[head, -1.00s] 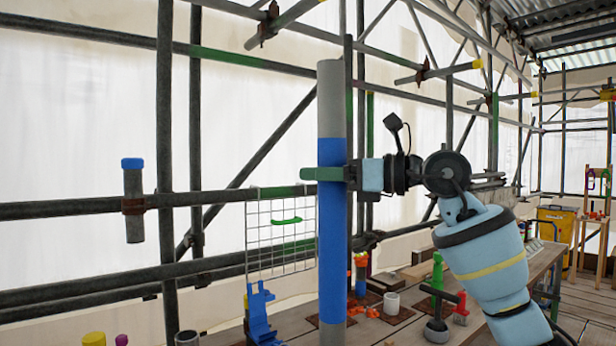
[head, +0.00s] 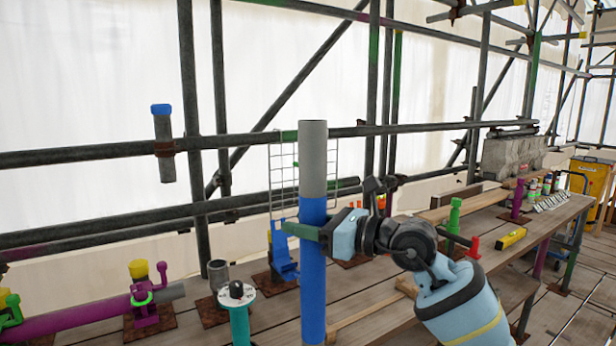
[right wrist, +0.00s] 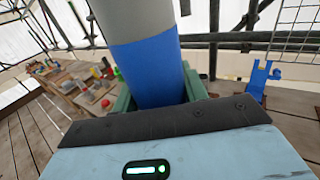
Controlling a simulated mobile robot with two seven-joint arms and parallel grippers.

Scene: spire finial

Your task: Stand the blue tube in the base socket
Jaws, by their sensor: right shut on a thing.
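The blue tube (head: 313,270) is long and upright, with a grey upper end and a blue length below. My right gripper (head: 307,231) is shut around its blue part, coming from the right. In the right wrist view the tube (right wrist: 150,68) stands between the green fingers. Its lower end is cut off by the bottom edge of the head view. A short grey open cylinder (head: 218,274) on a brown plate at the tube's left looks like a base socket; I cannot tell for sure. My left gripper is out of view.
A teal post (head: 239,318) with a white disc top stands left of the tube. A magenta pipe (head: 70,325) lies further left. A blue bracket (head: 281,252) and wire mesh (head: 283,165) are behind the tube. The plank bench (head: 375,285) continues right with several small items.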

